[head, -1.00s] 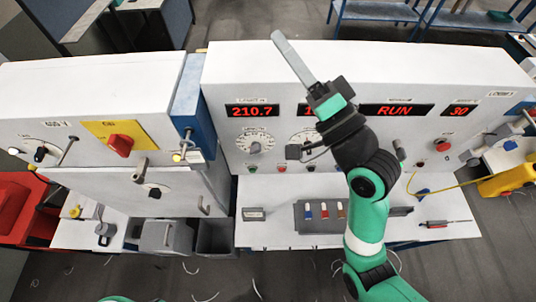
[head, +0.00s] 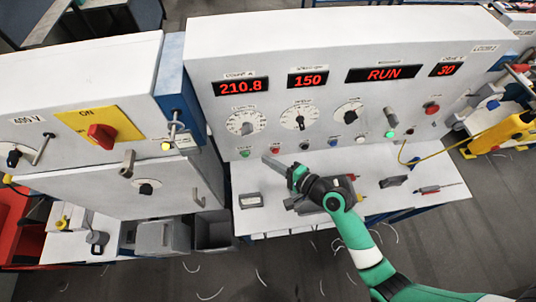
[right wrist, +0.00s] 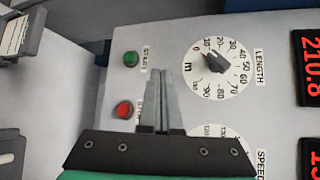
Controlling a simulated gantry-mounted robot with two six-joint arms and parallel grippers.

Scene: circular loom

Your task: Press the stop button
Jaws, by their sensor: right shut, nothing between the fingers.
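The red stop button (head: 274,149) sits low on the panel face, to the right of the green start button (head: 244,153). In the right wrist view the red button (right wrist: 124,109) lies just left of my fingers, and the green one (right wrist: 131,58) is above it. The label beside the red button is partly hidden by my fingers. My right gripper (head: 269,160) is shut and empty, its tips just below the red button in the head view. In the right wrist view my right gripper (right wrist: 160,72) points up the panel. I cannot tell whether it touches the panel. My left gripper is out of view.
The displays read 210.8, 150, RUN (head: 384,74) and 30. The length dial (head: 244,122) and speed dial (head: 300,116) are above the buttons. Another red knob (head: 432,107) is farther right. A yellow plate with a red switch (head: 102,136) is on the left cabinet.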

